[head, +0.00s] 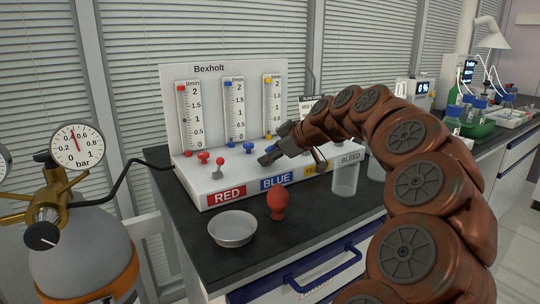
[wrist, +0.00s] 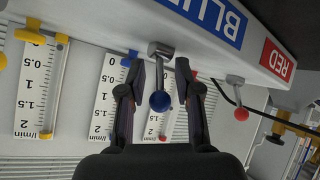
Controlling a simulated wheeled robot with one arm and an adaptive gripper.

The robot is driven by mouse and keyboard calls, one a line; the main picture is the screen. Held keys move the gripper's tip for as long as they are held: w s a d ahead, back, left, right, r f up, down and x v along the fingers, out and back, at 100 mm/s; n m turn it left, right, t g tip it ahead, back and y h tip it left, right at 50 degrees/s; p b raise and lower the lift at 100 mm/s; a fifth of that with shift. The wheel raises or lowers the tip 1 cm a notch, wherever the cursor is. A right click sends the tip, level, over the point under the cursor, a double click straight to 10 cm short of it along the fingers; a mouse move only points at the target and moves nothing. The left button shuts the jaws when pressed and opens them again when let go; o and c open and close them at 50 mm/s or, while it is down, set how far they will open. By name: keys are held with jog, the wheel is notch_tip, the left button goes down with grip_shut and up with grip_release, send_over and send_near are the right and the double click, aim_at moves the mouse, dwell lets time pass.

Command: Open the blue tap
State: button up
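The blue tap is a short grey lever with a blue ball end (wrist: 160,101), in front of the panel's BLUE label (wrist: 216,20) in the wrist view. That view is upside down. The lever's grey body (wrist: 160,49) sits on the white panel base. My gripper (wrist: 160,66) is open, with one dark finger on each side of the lever and ball. Gaps show between fingers and ball, and I see no clear contact. In the head view my gripper (head: 265,158) is low over the panel behind the BLUE label (head: 276,180) and hides most of the blue tap.
A red-balled lever (head: 219,163) stands left of my gripper in the head view. Flow gauges (head: 234,110) rise behind. A metal bowl (head: 232,229), a red bulb-shaped object (head: 277,202) and a BLEED beaker (head: 345,178) stand in front. A brass-valved gas cylinder (head: 75,255) is at left.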

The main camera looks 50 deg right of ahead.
jog(key=v, duration=1.2)
jog(key=shift+w, duration=0.1)
